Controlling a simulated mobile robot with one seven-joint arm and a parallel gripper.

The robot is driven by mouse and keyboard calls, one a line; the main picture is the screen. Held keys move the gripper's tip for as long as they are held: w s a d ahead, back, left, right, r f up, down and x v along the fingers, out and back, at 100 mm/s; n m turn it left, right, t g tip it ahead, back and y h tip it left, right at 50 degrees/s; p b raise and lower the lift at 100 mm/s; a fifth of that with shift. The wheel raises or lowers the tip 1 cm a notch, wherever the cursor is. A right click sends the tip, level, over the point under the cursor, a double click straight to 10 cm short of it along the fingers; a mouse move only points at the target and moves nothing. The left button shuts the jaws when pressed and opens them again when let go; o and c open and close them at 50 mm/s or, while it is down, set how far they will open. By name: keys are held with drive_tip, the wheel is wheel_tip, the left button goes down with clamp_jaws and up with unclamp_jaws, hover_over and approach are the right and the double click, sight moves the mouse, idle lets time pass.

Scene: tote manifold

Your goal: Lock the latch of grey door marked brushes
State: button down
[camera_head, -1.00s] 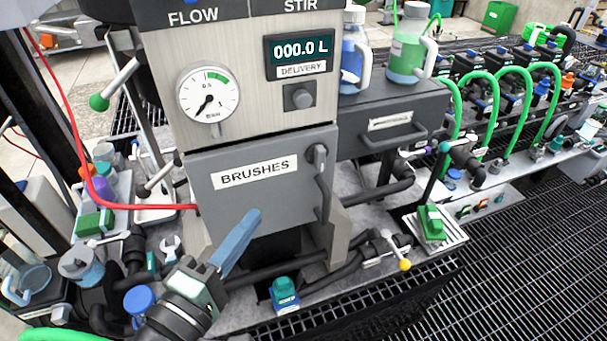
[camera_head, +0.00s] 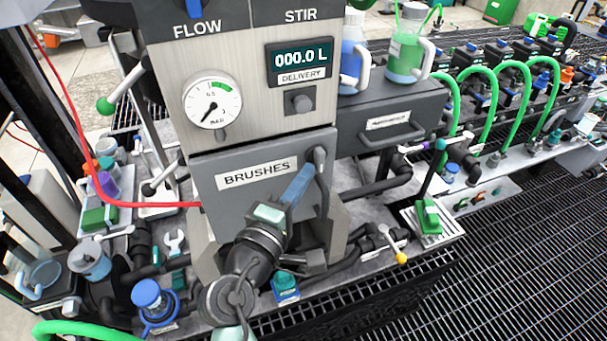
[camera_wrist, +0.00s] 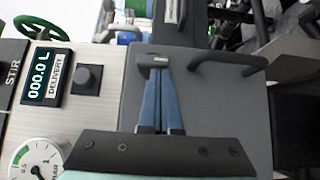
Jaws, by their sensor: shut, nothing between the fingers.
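The grey door marked BRUSHES (camera_head: 225,195) looks shut under the gauge panel. Its small dark latch (camera_head: 319,154) is at the upper right corner, just above the door's bar handle (camera_head: 324,195). The latch also shows in the wrist view (camera_wrist: 152,60), right at my fingertips. My gripper (camera_head: 306,167) has blue fingers, shut together with nothing between them. It is in front of the door's right side, its tips just left of and slightly below the latch in the head view. I cannot tell whether the tips touch the latch.
A grey drawer (camera_head: 400,110) with a handle is right of the door. The panel with a gauge (camera_head: 212,102) and black knob (camera_head: 302,102) is above. A yellow-tipped valve lever (camera_head: 392,245) and a green block (camera_head: 428,215) are at lower right.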

drive_tip(key=shift+f, duration=0.15)
drive_tip(key=shift+b, duration=0.8)
